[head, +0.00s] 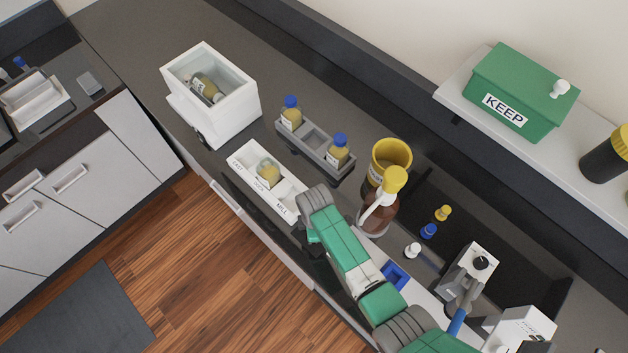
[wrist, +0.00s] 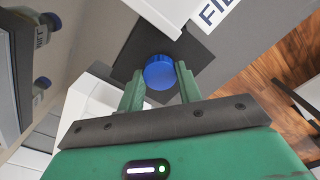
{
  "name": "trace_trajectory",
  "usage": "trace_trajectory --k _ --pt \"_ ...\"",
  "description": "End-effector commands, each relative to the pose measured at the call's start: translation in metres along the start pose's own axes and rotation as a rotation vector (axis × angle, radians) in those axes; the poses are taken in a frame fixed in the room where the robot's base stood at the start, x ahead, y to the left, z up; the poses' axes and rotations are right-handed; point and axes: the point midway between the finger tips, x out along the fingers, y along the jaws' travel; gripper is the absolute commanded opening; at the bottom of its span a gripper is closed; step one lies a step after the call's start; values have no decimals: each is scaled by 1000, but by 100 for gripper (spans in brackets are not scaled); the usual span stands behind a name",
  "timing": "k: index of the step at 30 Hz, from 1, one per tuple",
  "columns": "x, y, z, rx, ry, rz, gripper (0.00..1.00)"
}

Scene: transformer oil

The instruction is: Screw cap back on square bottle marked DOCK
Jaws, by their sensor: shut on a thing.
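My gripper (wrist: 160,82) is shut on a blue cap (wrist: 159,72), which sits between its green fingers in the wrist view. In the head view my arm hides most of the gripper and the cap. A small square bottle (head: 268,172) of yellow oil stands without a coloured cap in the white tray (head: 290,197), by the DOCK label. The gripper is to the right of this bottle in the head view. I cannot tell whether the cap touches anything below it.
A grey rack (head: 315,146) holds two blue-capped bottles behind the tray. A white bin (head: 225,100) holds another bottle. A yellow container (head: 391,158) and a brown pump bottle (head: 378,212) stand close to my arm. Loose caps, including a blue one (head: 429,231), lie right.

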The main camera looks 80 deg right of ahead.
Motion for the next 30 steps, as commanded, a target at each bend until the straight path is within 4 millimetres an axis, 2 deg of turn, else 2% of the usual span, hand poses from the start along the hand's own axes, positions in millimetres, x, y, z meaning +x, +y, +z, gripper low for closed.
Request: trace_trajectory --k 3,12,20,21,24,30 --pt "-17 0 0 -1 0 0 14" --pt "-45 0 0 0 0 0 14" --pt "-44 0 0 -1 0 0 14" --pt "-44 0 0 0 0 0 29" --pt "-44 0 0 0 0 0 9" --pt "-48 6 -4 -1 0 1 7"
